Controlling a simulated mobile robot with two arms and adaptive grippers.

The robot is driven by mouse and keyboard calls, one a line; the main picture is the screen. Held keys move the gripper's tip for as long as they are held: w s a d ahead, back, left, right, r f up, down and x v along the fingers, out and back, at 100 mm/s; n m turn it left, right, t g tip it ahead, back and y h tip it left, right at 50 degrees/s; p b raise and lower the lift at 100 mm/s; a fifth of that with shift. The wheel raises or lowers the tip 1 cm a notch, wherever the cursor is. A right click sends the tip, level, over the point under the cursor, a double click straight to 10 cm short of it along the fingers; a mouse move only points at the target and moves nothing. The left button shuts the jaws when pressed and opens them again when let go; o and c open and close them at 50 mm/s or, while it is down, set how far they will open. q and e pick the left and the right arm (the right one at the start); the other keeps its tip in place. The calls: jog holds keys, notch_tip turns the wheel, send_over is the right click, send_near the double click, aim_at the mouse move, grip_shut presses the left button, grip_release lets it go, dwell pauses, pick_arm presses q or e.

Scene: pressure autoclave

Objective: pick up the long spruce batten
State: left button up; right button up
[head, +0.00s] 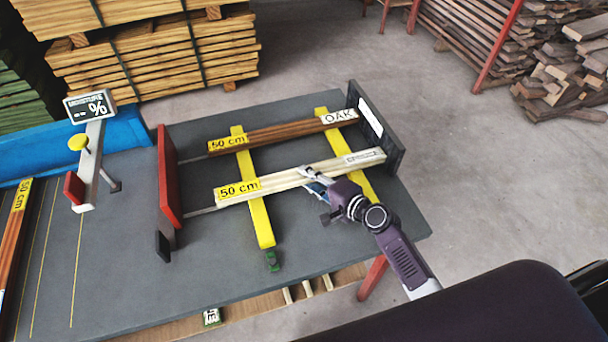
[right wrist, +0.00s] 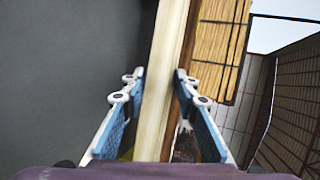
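A pale batten (head: 290,177), labelled 50 cm at its left end, lies across two yellow strips on the grey table; the small text at its right end is unreadable. A darker brown batten (head: 283,133), labelled 50 cm and OAK, lies behind it. My right gripper (head: 313,181) is over the pale batten, right of its middle. In the right wrist view the pale batten (right wrist: 166,80) runs between the blue-padded fingers (right wrist: 160,82). The fingertips are close to its sides; I see no clear grip, and contact cannot be told. My left gripper is not in view.
A red upright plate (head: 167,180) stands left of the battens and a dark end plate (head: 374,128) at their right ends. A percent-marked display (head: 90,106) stands at the table's left. More brown battens (head: 14,230) lie at the left edge. Timber stacks (head: 150,55) stand behind.

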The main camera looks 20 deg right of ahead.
grip_shut()
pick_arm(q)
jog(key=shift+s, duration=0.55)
pick_arm(e)
jog(key=shift+s+f, duration=0.1)
